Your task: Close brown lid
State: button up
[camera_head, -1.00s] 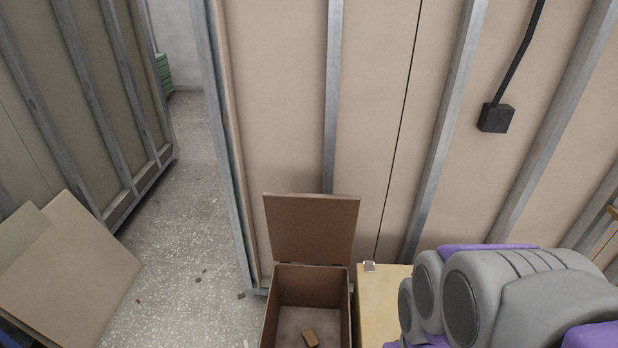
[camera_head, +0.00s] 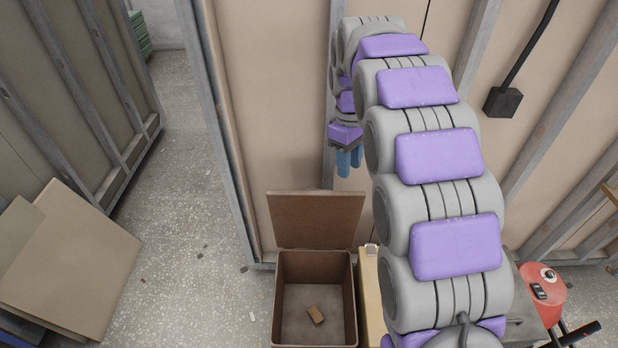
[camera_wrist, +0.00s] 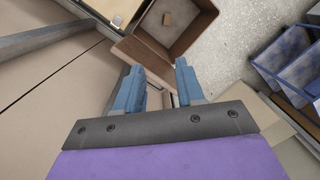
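The brown lid (camera_head: 315,220) stands raised, nearly upright, at the back of an open brown box (camera_head: 354,300) on the floor by the wall. My gripper (camera_head: 350,172) hangs above and slightly right of the lid, fingers down, apart from it. In the wrist view my two blue fingers (camera_wrist: 158,82) are spread with nothing between them. The box (camera_wrist: 192,40) shows beyond the fingertips there, and the lid (camera_wrist: 143,58) is partly hidden behind them. A small brown block (camera_head: 316,314) lies inside the box.
A pale yellow box (camera_head: 370,290) with a metal latch stands right beside the brown box. A panelled wall (camera_head: 270,100) rises behind. Loose boards (camera_head: 75,250) lean at the left. A red object (camera_head: 541,285) is at the right. The floor (camera_head: 190,240) left of the box is mostly clear.

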jog(key=w+a+f+n+p, duration=0.2)
jog(key=w+a+n+p, duration=0.25)
jog(key=w, duration=0.25)
jog(key=w+a+f+n+p, duration=0.3)
jog(key=w+a+n, duration=0.15)
jog(key=w, duration=0.35)
jog(key=shift+m+y, duration=0.3)
jog(key=shift+m, duration=0.2)
jog(key=f+b, duration=0.1)
jog(key=f, duration=0.4)
jog(key=s+f+b, duration=0.1)
jog(key=f, duration=0.5)
jog(key=f+b, duration=0.1)
jog(key=f, duration=0.4)
jog(key=shift+s+f, duration=0.2)
jog(key=shift+f, duration=0.2)
jog(key=shift+a+f, duration=0.2)
jog(key=shift+f, duration=0.05)
jog(key=shift+c, duration=0.4)
jog(key=shift+d, duration=0.1)
grip_shut()
